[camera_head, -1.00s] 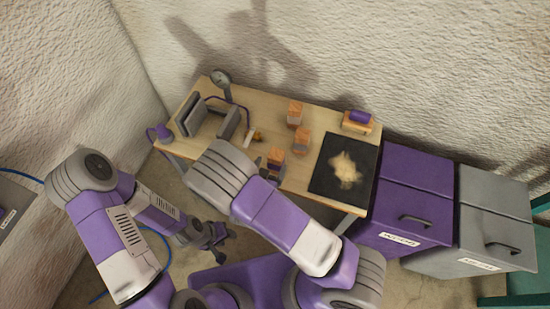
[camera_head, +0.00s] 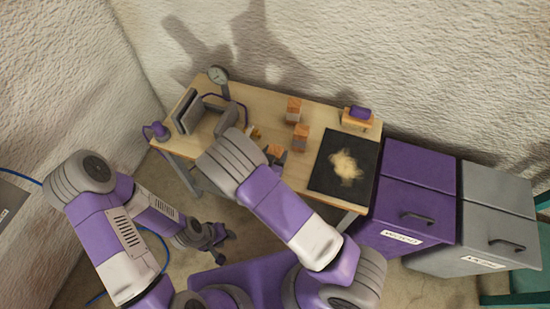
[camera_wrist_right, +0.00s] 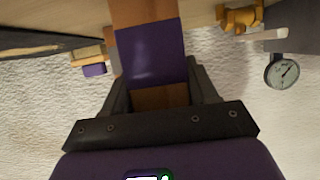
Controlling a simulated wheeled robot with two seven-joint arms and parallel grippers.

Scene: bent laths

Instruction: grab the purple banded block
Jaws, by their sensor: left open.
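The purple banded block (camera_wrist_right: 152,55) has orange wood ends around a purple band. In the right wrist view it stands between the two fingers of my right gripper (camera_wrist_right: 160,88), close to both. I cannot tell if the fingers press on it. In the head view a wooden block (camera_head: 274,150) at the table's front edge, probably the same one, is partly covered by my right arm, which also hides the right gripper. My left gripper (camera_head: 218,246) is open and empty, low in front of the table.
Two more banded blocks, one farther back (camera_head: 293,109) and one nearer (camera_head: 301,136), stand on the table (camera_head: 262,98). A black mat (camera_head: 328,180) with a sawdust pile lies right. A dial gauge (camera_wrist_right: 282,72), a brass-coloured piece (camera_wrist_right: 240,17) and a purple-topped wooden piece (camera_head: 358,117) are also there.

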